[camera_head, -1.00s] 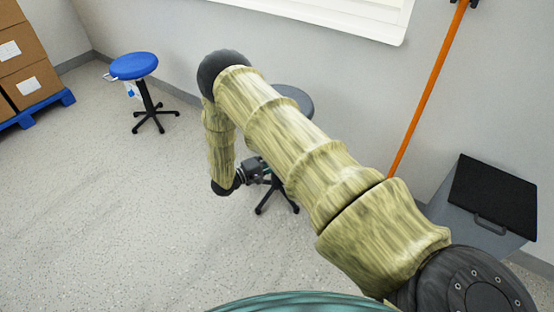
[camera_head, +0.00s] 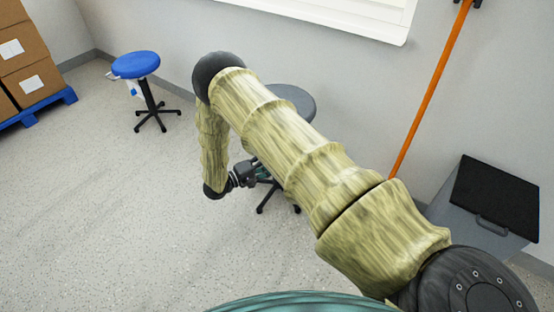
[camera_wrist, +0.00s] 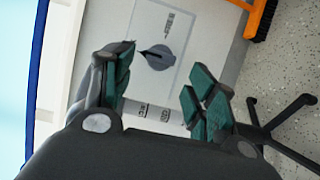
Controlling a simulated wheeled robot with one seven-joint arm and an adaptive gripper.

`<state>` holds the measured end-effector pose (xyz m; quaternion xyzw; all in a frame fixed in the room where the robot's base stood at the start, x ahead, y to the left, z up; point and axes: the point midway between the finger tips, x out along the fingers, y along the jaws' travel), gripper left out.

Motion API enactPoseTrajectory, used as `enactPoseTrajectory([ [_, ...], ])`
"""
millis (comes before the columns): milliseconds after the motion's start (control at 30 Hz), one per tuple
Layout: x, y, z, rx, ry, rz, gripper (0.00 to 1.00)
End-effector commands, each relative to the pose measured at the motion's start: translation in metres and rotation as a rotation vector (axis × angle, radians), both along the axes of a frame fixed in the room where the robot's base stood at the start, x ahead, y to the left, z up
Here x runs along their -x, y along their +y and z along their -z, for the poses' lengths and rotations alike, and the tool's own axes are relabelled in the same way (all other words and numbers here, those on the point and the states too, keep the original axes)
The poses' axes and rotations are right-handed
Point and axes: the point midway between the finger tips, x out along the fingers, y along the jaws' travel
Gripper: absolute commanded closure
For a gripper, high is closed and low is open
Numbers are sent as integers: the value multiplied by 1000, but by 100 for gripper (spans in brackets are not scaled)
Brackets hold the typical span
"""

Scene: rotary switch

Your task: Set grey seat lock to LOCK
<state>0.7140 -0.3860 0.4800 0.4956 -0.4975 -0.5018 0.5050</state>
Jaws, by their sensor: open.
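A grey rotary knob (camera_wrist: 158,57) with a dark pointer sits on a pale plate (camera_wrist: 141,20) in the wrist view. Its pointer is directed left in the picture. Small lettering is printed above and below the knob, too blurred to read. My gripper (camera_wrist: 160,92) is open, with green-padded fingers left and right of and below the knob in the picture. I see no contact with the knob. In the head view my gripper (camera_head: 252,174) is partly behind my arm, before the grey stool (camera_head: 292,101). The knob is not visible there.
A blue stool (camera_head: 136,65) stands at the left. Boxes (camera_head: 27,57) are stacked on a blue pallet (camera_head: 40,108). An orange pole (camera_head: 432,90) leans against the wall, and a grey bin (camera_head: 480,215) with a black lid stands at the right.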

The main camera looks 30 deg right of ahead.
Motion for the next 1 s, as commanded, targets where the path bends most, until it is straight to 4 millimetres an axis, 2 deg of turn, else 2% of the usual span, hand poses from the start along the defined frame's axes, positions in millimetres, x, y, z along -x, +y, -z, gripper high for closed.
enactPoseTrajectory([
  [200, 0, 42, 1, -1, 1, -2, 43],
  [433, 0, 73, 1, 0, 0, -2, 43],
  [633, 0, 84, 1, 0, 0, -1, 43],
  [1000, 0, 85, 1, 0, 0, -1, 43],
])
